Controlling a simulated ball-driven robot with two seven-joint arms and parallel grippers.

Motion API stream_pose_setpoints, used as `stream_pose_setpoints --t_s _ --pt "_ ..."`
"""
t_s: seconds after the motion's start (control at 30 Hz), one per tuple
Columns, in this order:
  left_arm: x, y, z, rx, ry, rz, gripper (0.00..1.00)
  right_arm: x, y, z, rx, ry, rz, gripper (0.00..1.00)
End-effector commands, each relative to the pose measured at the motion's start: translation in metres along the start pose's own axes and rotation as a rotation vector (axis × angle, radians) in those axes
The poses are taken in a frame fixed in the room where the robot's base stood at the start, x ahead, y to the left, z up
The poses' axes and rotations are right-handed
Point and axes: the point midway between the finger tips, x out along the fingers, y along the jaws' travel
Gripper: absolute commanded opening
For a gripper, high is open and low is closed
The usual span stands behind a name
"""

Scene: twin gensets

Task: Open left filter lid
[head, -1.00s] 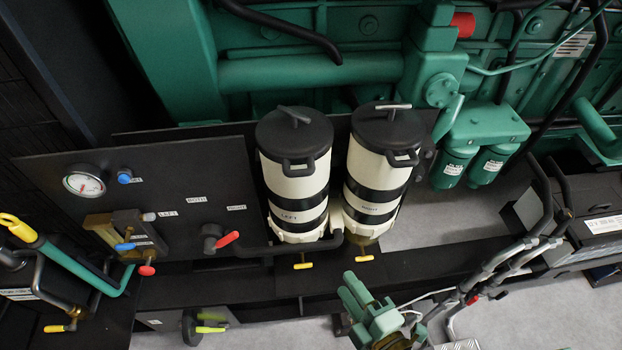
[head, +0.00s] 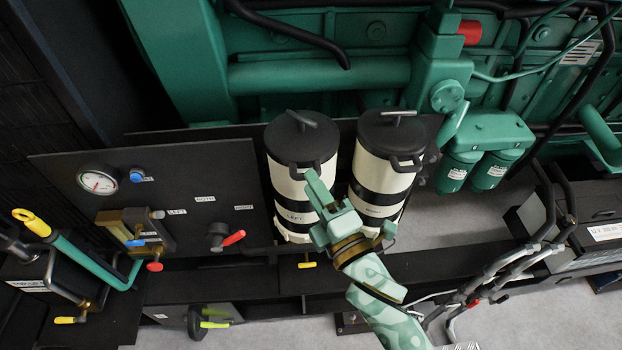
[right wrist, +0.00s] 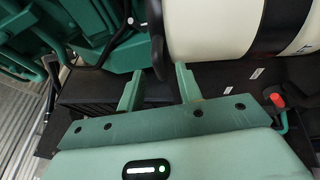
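The left filter (head: 283,177) is a cream canister with black bands, standing upright under a round black lid (head: 283,146). The lid is seated, with a T-bar (head: 301,119) on top and a loop handle at its front. My right gripper (head: 328,195) is in front of this canister, below the lid's front, hiding part of the canister. A cream canister (right wrist: 215,30) with black parts lies just beyond the fingertips there. My left gripper is not in view.
The right filter (head: 367,172), with its own black lid (head: 390,136), stands close beside the left one. A black panel with a gauge (head: 98,182) and a red-handled valve (head: 226,240) is at left. Green engine housing (head: 320,73) rises behind.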

Motion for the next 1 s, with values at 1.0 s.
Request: stream_pose_setpoints --t_s 1.0 --pt "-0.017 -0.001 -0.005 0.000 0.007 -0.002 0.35 0.028 0.007 0.003 0.009 0.003 -0.023 0.00"
